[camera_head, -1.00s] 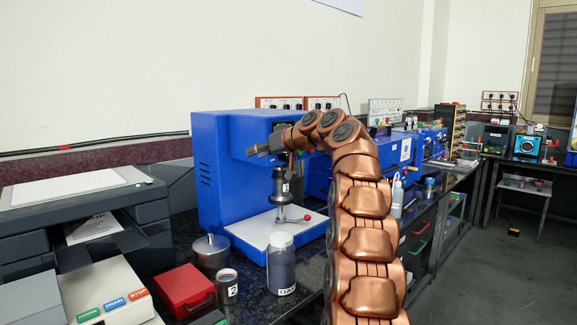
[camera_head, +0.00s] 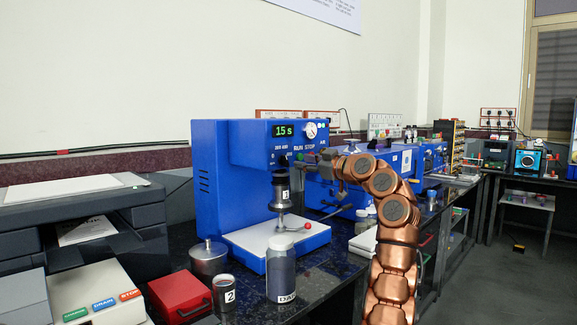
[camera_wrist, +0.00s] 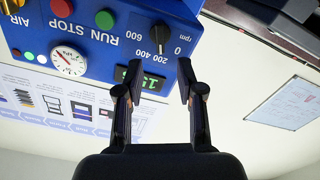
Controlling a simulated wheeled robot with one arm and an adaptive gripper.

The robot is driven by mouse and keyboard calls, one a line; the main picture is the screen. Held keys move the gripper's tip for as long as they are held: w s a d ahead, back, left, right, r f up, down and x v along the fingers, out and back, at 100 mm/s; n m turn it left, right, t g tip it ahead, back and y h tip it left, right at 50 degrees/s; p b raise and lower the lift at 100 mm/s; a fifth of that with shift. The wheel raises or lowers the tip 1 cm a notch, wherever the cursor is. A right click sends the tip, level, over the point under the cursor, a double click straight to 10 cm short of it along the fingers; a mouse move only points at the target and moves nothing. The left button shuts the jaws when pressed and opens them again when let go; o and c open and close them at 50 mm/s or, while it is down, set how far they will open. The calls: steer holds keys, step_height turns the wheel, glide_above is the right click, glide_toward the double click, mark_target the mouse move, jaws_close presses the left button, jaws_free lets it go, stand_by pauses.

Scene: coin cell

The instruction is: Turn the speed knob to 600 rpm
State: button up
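The black speed knob (camera_wrist: 160,38) is on the blue machine's front panel and appears upside down in the wrist view. Around it are the labels 0, 200, 400, 600 and rpm. I cannot tell which mark its pointer meets. My gripper (camera_wrist: 158,92) is open, with empty space between its fingers; the knob lies beyond the fingertips, apart from them. In the head view my gripper (camera_head: 326,166) is at the right of the blue machine (camera_head: 209,165), below the gauge. A green display (camera_head: 285,131) there reads 15 s.
Green RUN and red STOP buttons (camera_wrist: 62,9) and a gauge (camera_wrist: 68,61) sit near the knob. A red box (camera_head: 180,296) is at the left.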

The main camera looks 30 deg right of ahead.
mark_target(287, 159)
steer(key=shift+p+x, duration=0.4)
steer(key=shift+x, duration=2.05)
steer(key=shift+w+a+r, duration=0.1)
steer(key=shift+w+a, duration=0.1)
steer(key=shift+w, duration=0.45)
steer(key=shift+w+a+p, duration=0.15)
steer(key=shift+w+p, duration=0.3)
steer(key=shift+w, duration=0.2)
steer(key=shift+c, duration=0.2)
jaws_close()
